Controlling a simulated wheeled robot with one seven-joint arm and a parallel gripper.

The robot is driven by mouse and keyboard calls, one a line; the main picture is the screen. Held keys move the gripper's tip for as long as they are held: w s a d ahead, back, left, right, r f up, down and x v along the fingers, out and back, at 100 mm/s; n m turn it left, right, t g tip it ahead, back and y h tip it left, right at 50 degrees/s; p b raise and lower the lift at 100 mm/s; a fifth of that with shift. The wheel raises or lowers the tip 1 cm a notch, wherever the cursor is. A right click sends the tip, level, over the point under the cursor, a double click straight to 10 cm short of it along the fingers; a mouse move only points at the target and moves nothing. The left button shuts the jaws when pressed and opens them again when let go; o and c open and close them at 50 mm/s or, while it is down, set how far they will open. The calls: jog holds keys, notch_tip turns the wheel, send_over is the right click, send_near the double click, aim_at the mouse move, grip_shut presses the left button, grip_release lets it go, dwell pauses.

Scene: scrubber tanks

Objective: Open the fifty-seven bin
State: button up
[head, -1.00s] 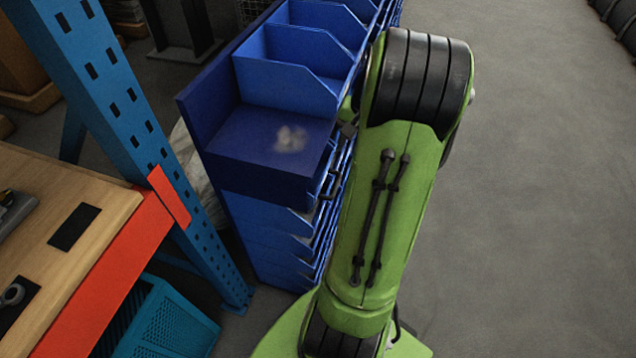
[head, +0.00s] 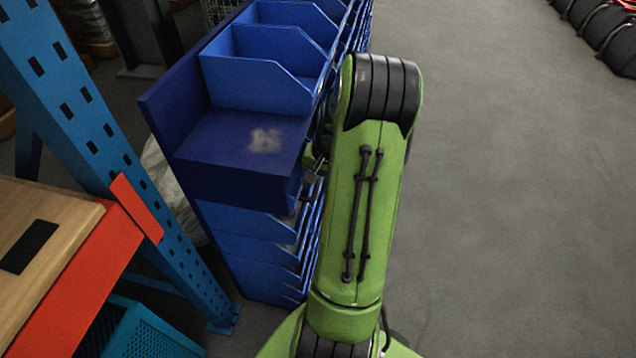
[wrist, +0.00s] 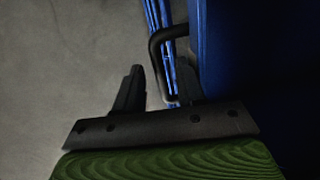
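A blue cabinet (head: 250,185) of stacked bins stands left of my arm in the head view. No bin number is readable, so I cannot tell which is fifty-seven. In the wrist view, a blue bin front or panel (wrist: 240,60) fills the right side, with a black bar handle (wrist: 154,52) standing out from it. My gripper (wrist: 160,68) is open, with one finger left of the handle and the other right of it, on the panel side. I cannot tell whether either finger touches the handle. In the head view my arm mostly hides the gripper.
Open-topped blue bins (head: 262,75) line the cabinet's top. A blue perforated upright (head: 90,110) and a wooden workbench with a red edge (head: 90,285) stand close on the left, with a teal crate (head: 150,335) below.

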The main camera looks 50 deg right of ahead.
grip_shut()
jog(key=s+d+p, duration=0.1)
jog(key=s+d, duration=0.2)
jog(key=s, duration=0.4)
jog(key=s+d+p, duration=0.1)
jog(key=s+d, duration=0.2)
jog(key=s, duration=0.4)
jog(key=shift+o, duration=0.3)
grip_release()
notch_tip(320, 180, up, 16)
jog(key=s+d+p, duration=0.1)
jog(key=s+p, duration=0.1)
jog(key=p, duration=0.3)
jog(key=shift+s+f+p, duration=0.25)
jog(key=shift+p, duration=0.05)
